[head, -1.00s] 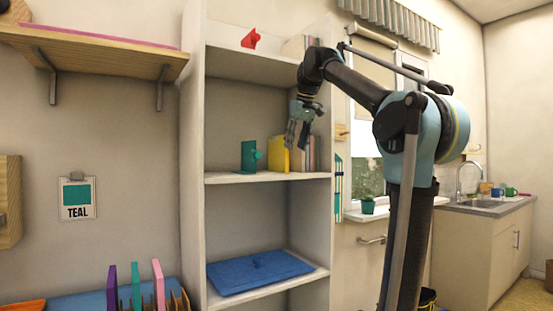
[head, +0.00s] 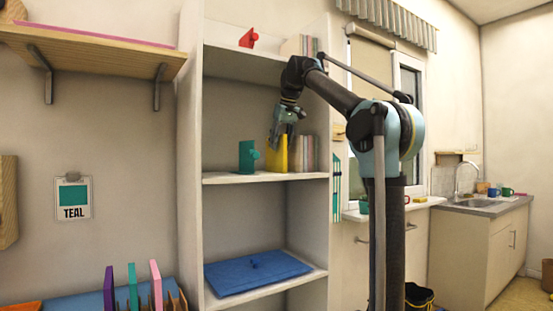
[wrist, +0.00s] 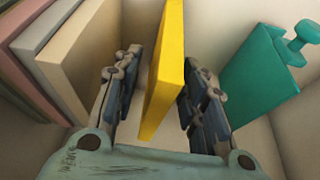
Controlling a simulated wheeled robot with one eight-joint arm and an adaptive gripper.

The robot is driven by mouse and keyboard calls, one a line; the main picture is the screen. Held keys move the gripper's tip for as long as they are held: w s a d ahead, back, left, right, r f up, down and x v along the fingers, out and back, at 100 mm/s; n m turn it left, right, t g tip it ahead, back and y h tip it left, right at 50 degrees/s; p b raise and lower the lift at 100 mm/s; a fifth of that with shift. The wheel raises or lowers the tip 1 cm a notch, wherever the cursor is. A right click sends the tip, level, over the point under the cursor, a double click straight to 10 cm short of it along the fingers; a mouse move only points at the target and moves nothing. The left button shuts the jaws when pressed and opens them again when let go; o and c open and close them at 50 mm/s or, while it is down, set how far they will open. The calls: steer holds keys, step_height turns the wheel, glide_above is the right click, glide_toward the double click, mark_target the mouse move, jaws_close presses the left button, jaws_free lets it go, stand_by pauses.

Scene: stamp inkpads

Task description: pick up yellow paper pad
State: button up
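The yellow paper pad (head: 280,154) stands upright on the middle shelf. In the wrist view the yellow pad (wrist: 166,65) stands between my two fingers. My gripper (head: 285,125) is at the top of the pad in the head view, and its fingers (wrist: 165,95) are spread either side of it in the wrist view. The left finger is clearly apart from the pad. The right finger is close to it, with little gap. The pad's lower part is partly hidden in the wrist view.
A teal stamp-like block (head: 247,156) stands left of the pad. Several pale and pinkish upright pads (head: 304,154) stand to its right, near the shelf side wall. The shelf board (head: 240,178) is clear in front. A blue inkpad (head: 256,270) lies on the shelf below.

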steer(key=w+a, duration=0.1)
steer(key=w+a+f, duration=0.1)
steer(key=w, duration=0.1)
steer(key=shift+f, duration=0.1)
steer(key=shift+f, duration=0.25)
stand_by(0.7)
jaws_close()
